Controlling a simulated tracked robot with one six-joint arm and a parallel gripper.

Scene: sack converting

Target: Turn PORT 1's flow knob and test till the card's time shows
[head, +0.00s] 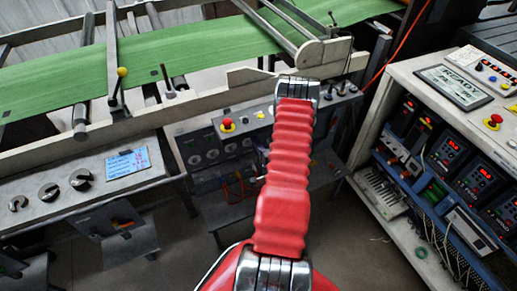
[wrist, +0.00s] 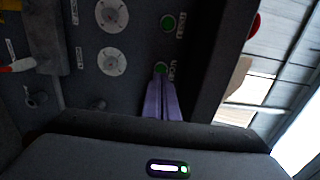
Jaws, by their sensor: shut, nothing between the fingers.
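In the wrist view my gripper (wrist: 161,82) is shut and empty, its purple fingers together. Its tips are right at a green button (wrist: 160,68) with a label beside it; I cannot tell whether they press it. Another green button (wrist: 168,22) sits above. Two white round dials (wrist: 112,61) (wrist: 112,15) are on the same dark panel to the left. Their labels are too small to read, so I cannot tell which is PORT 1's. My arm hides my gripper there.
A dark control box (head: 242,120) with a red button on yellow stands above the dark panel. A red-tipped connector (wrist: 18,66) and small fittings are at the wrist view's left. The green web (head: 60,90) runs behind. A white cabinet (head: 400,85) with displays stands right.

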